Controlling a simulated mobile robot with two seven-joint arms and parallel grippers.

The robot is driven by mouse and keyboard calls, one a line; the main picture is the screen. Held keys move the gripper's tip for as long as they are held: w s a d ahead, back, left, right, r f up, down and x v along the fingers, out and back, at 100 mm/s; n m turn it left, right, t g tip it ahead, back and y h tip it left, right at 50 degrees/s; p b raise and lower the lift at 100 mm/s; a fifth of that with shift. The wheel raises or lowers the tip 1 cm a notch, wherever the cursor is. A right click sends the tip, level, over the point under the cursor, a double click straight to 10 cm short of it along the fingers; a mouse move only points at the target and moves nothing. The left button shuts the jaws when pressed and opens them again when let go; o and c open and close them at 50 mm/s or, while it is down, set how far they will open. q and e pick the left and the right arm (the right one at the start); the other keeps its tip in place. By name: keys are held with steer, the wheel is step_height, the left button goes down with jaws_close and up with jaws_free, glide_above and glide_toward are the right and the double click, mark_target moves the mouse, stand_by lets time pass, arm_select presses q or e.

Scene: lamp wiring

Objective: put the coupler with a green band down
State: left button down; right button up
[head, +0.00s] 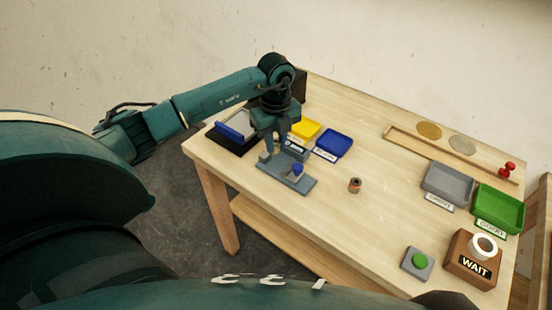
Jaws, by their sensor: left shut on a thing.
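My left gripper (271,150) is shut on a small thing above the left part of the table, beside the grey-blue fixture. The held thing is mostly hidden by the fingers and too small to identify. No green band can be made out on it, so I cannot tell whether it is the coupler. The fixture (278,178) is a flat plate with a raised block and a blue part (298,168) on it. A small brown cylinder with a dark top (354,186) stands upright on the open table to the right. My right gripper is not in view.
Yellow (305,130) and blue (335,144) trays lie behind the gripper. Grey (448,183) and green (498,207) trays are at the right. A green button (419,261) and a WAIT box (473,266) stand near the right corner. The middle of the wooden table (350,230) is mostly clear.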

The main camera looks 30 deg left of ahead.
mark_target(276, 167)
arm_select(q)
step_height(276, 167, down, 6)
steer(key=shift+r, duration=0.1)
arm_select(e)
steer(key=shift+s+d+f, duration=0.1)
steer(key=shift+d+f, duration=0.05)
arm_select(q)
steer(key=shift+f, duration=0.25)
steer(key=c, duration=1.3)
jaws_free()
steer(key=shift+o, duration=0.2)
